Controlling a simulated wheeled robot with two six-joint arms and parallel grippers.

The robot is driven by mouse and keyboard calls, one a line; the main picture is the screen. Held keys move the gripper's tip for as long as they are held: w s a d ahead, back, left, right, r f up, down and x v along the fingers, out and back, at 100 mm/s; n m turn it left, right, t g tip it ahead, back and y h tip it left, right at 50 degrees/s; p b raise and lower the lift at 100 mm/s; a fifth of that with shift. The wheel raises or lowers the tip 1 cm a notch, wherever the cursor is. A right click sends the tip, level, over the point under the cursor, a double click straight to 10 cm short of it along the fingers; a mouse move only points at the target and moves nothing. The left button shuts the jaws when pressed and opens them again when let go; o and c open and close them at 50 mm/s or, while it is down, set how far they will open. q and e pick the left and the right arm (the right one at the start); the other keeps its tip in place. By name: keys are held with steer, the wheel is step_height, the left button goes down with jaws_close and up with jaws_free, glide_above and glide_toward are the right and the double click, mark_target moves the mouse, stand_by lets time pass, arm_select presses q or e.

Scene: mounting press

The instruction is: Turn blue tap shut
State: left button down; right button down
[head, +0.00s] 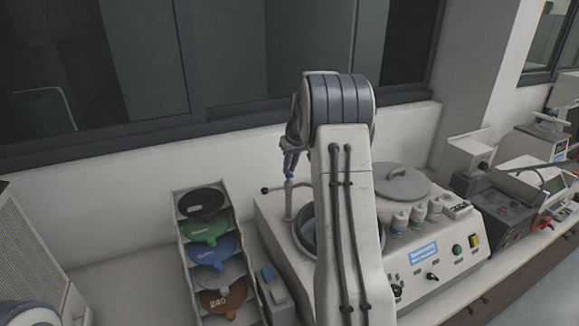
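The tap (288,203) is a thin pale upright post with a spout at the back left of the white press machine. A small blue part (289,175) shows at its top. My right arm reaches over the machine from the front. Its gripper (290,164) is at the tap's top, partly hidden behind my arm's wrist links. I cannot tell whether its fingers are open or closed on the blue part. My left gripper is not in view.
The white machine (270,228) has a round basin (306,236), partly hidden by my arm, and a grey lid (403,183). Several small white bottles (400,222) stand on it. A rack of coloured discs (208,228) stands left. More instruments (500,200) crowd the right. A wall and window are behind.

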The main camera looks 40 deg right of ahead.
steer(key=shift+r+m, duration=0.1)
steer(key=shift+m, duration=0.3)
steer(key=m, duration=0.1)
steer(key=m+h, duration=0.1)
steer(key=m, duration=0.1)
steer(key=shift+w+a+m+h, duration=0.15)
steer(key=shift+a+m+h, duration=0.05)
steer(key=shift+m+h, duration=0.1)
steer(key=m+g, duration=0.1)
steer(key=m, duration=0.1)
steer(key=m+h+b, duration=0.1)
steer(key=m, duration=0.1)
steer(key=shift+w+a+m+g, duration=0.1)
steer(key=shift+w+m+g, duration=0.05)
steer(key=shift+m+g, duration=0.2)
steer(key=shift+w+m+g+h, duration=0.1)
steer(key=shift+m+g+h, duration=0.4)
steer(key=shift+m, duration=0.75)
steer(key=m+g, duration=0.1)
steer(key=m, duration=0.1)
steer(key=shift+w+r+m+p, duration=0.1)
steer(key=shift+m+p, duration=0.2)
steer(key=shift+p, duration=0.1)
steer(key=shift+w+m+g+p, duration=0.15)
steer(key=shift+m+g+p, duration=0.75)
steer(key=shift+m, duration=1)
steer(key=c, duration=0.9)
jaws_free()
